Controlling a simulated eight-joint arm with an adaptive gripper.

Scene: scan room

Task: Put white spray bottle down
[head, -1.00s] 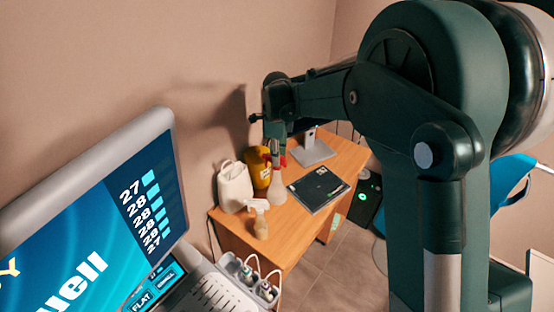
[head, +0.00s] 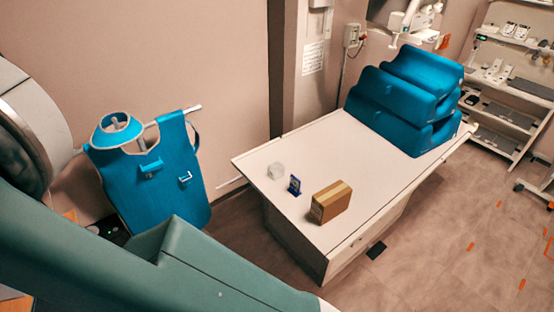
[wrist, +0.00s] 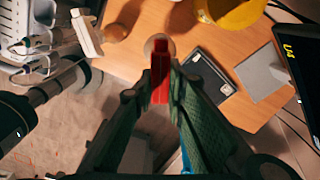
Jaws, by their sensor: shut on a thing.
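In the wrist view my gripper (wrist: 161,82) is shut on the red spray head of the white spray bottle (wrist: 160,68). The bottle hangs over the wooden desk (wrist: 128,60). Its pale body shows only as a small round edge beyond the red head, and the rest is hidden beneath it. I cannot tell whether its base touches the desk. The head view shows neither gripper, bottle nor desk surface clearly; part of my arm fills its lower left.
On the desk are a dark flat case (wrist: 208,76), a yellow container (wrist: 238,12), a grey stand base (wrist: 262,72) and a white-topped bottle (wrist: 87,34). In the head view, a white table (head: 352,150) holds a cardboard box (head: 330,202) and blue cushions (head: 400,95).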

